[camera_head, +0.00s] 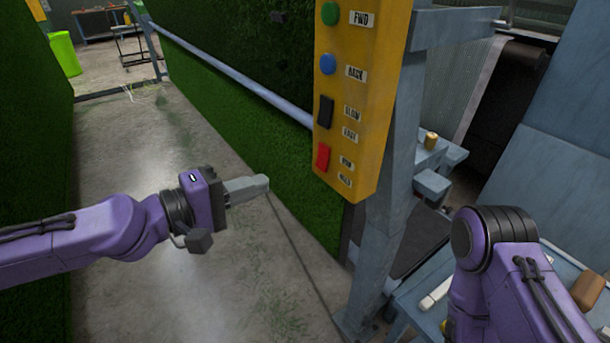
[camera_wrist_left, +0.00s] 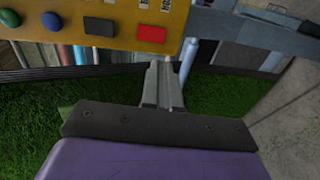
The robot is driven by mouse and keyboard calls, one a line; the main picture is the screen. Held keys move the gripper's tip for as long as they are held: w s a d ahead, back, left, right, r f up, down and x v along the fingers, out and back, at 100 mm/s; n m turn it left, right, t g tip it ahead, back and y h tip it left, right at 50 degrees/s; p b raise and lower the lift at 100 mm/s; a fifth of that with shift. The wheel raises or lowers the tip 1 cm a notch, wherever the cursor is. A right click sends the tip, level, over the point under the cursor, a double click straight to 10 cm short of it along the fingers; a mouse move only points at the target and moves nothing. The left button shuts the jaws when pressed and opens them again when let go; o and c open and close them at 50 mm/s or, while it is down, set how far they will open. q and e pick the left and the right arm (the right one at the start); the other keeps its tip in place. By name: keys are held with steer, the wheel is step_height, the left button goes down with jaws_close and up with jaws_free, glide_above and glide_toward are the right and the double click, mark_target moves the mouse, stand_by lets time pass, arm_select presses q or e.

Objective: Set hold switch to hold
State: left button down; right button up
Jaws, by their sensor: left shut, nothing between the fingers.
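The yellow control box (camera_head: 365,85) hangs on a grey post. Its lowest control is a red rocker switch (camera_head: 323,157), beside two small labels that seem to read RUN above HOLD. Which way the rocker is tipped is too small to tell. The red switch also shows in the left wrist view (camera_wrist_left: 151,34), near the top. My left gripper (camera_head: 262,184) is shut and empty, left of and slightly below the switch, apart from the box. In the left wrist view its fingers (camera_wrist_left: 162,72) point toward the box's lower end. My right gripper is out of the picture.
Above the red switch sit a black rocker (camera_head: 325,112), a blue button (camera_head: 328,64) and a green button (camera_head: 330,14). The grey post (camera_head: 388,220) stands behind the box. A turf wall (camera_head: 235,125) with a rail runs behind. The concrete floor (camera_head: 150,170) is clear.

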mark_target(320, 165)
arm_select(q)
steer(key=p+x, duration=0.1)
steer(key=x, duration=1)
steer(key=shift+d, duration=0.1)
